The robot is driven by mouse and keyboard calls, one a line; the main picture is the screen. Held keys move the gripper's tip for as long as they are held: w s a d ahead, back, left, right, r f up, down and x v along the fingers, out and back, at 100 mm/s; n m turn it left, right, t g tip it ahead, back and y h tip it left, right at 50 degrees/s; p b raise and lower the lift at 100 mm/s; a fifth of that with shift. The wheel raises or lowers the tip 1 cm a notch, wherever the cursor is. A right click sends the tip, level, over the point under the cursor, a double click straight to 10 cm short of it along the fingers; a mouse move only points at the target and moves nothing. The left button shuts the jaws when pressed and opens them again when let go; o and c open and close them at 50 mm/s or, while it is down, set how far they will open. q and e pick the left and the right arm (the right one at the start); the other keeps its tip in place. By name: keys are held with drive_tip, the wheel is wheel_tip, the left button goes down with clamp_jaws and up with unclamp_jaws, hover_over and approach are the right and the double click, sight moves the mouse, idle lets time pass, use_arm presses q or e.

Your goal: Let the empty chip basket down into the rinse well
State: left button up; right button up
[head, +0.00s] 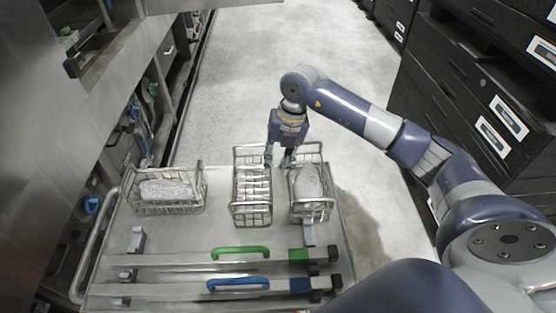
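Three wire baskets sit in a row on a grey cart top (180,232). The middle basket (252,205) looks empty, with bare wire bars showing inside. The left basket (172,208) and the right basket (312,216) each hold a pale, lumpy load. My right gripper (278,163) points down at the far end of the middle basket, by its right corner and close to the right basket. Its fingers are apart; I cannot tell whether they touch the wire. My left gripper is not in view. I cannot make out a rinse well.
A green-handled bar (240,252) and a blue-handled bar (238,284) lie across the cart's near part. Steel machinery (95,110) lines the left side. Dark drawer cabinets (465,95) stand at right. The floor (235,70) beyond the cart is clear.

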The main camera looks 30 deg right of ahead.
drive_tip(key=shift+w+a+f+b, duration=0.15)
drive_tip(key=shift+a+f+b, duration=0.1)
drive_tip(key=shift+f+b, duration=0.95)
drive_tip(key=shift+w+a+f+b, duration=0.1)
drive_tip(key=shift+a+f+b, duration=0.2)
drive_tip(key=shift+f+b, duration=0.95)
drive_tip(key=shift+w+a+f+b, duration=0.2)
drive_tip(key=shift+f+b, duration=0.25)
drive_tip(key=shift+f, duration=1.5)
clamp_jaws()
drive_tip(key=shift+r, duration=0.2)
drive_tip(key=shift+r+p, duration=2.2)
drive_tip(key=shift+r, duration=0.7)
